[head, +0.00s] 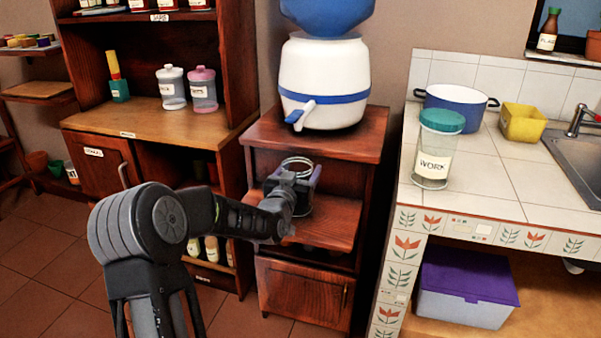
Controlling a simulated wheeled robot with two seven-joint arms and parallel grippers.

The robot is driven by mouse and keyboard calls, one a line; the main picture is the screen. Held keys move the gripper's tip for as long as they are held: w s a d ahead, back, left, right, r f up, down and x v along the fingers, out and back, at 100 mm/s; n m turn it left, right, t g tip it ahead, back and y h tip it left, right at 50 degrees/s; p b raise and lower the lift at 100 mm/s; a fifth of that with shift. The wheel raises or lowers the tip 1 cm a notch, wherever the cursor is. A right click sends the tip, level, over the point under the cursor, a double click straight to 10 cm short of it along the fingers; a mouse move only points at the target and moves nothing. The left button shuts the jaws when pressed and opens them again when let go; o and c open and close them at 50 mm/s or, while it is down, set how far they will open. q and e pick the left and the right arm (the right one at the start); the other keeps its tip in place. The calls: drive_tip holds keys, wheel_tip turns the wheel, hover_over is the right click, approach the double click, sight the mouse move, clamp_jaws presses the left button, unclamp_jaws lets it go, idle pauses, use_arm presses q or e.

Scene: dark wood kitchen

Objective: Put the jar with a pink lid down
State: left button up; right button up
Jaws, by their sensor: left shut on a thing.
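A clear jar with a pink lid (202,90) stands upright on the wooden cabinet's worktop, beside a similar jar with a white lid (172,88). My left gripper (301,180) is in front of the small wooden stand, well to the right of and nearer than the pink-lidded jar. It is shut on a clear glass container (297,162), whose round rim shows above the fingers. I see no lid on this container, and the gripper hides much of it. My right gripper is not in view.
The wooden stand (262,133) bears a white and blue water dispenser (324,80) and has an open middle shelf (335,222). A green-lidded jar (436,150), a blue pot (457,102) and a yellow container (522,124) stand on the tiled counter (520,175). The worktop's front is clear.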

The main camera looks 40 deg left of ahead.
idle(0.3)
use_arm(q)
drive_tip(key=shift+f, duration=0.1)
drive_tip(key=o, duration=2)
drive_tip(key=shift+s, duration=0.15)
drive_tip(key=v, duration=1.1)
drive_tip(key=shift+s+d, duration=0.2)
drive_tip(key=shift+s, duration=0.15)
